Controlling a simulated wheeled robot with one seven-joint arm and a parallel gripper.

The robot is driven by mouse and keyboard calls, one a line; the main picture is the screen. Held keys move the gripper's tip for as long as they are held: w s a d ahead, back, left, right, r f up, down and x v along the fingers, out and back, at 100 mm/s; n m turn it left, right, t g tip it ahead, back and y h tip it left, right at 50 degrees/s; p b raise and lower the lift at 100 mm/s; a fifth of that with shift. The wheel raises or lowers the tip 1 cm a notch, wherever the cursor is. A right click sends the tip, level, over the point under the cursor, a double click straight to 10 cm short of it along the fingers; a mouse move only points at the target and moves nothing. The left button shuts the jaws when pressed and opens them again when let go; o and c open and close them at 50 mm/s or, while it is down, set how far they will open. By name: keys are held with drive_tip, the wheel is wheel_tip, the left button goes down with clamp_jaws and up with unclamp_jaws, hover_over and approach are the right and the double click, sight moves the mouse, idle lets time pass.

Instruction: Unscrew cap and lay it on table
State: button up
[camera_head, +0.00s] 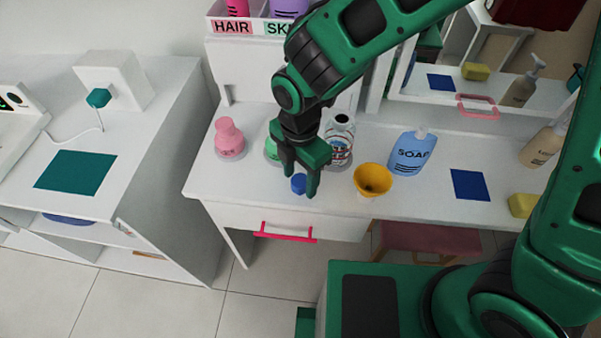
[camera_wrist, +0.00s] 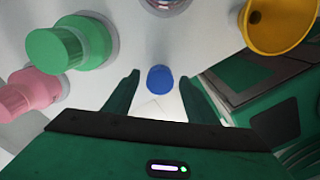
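A small blue cap (camera_head: 298,184) is at the front of the white table (camera_head: 235,190), and seems to rest on it. My gripper (camera_head: 301,188) is low over the table around the cap. In the wrist view the cap (camera_wrist: 160,79) sits between the two fingertips (camera_wrist: 160,88), with a gap on each side, so the gripper is open. A clear bottle (camera_head: 339,150) with red and blue markings stands behind and to the right of my gripper. Its neck shows a dark open mouth with no cap on it. Only its base edge shows in the wrist view.
A pink bottle (camera_head: 229,138) and a green bottle (camera_head: 272,150) stand left of my gripper. A yellow funnel (camera_head: 372,179), a blue soap bottle (camera_head: 411,153), a blue square (camera_head: 470,185) and a yellow sponge (camera_head: 521,205) are to the right. The table's front edge is close.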

drive_tip(key=shift+o, duration=1.3)
drive_tip(key=shift+r, duration=4.05)
